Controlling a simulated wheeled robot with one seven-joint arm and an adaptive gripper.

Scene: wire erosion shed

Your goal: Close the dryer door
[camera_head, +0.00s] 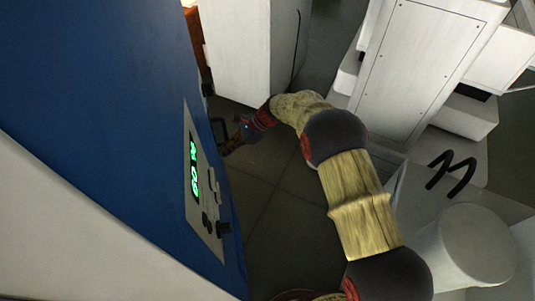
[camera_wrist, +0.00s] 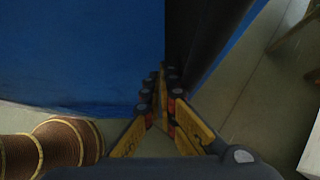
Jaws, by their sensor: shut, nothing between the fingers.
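The blue dryer (camera_head: 110,100) fills the left of the head view. Its grey control panel (camera_head: 205,195) has a lit green display and dark knobs. My gripper (camera_head: 232,143) is beyond the panel, low beside the dryer's far edge, partly in shadow. In the wrist view my gripper (camera_wrist: 164,80) is shut and empty, its fingertips at the right edge of a flat blue panel (camera_wrist: 80,50). A dark strip (camera_wrist: 195,35) and a thin blue edge (camera_wrist: 232,40) lie to the right of that panel. I cannot tell whether the fingertips touch it, or how far the door stands open.
A white cabinet (camera_head: 240,50) stands beyond my gripper. A white machine (camera_head: 410,70) stands at the right, with a pale cylinder (camera_head: 477,245) nearer. Brown coils (camera_wrist: 50,150) sit at the lower left of the wrist view. Bare grey floor (camera_head: 275,195) lies between.

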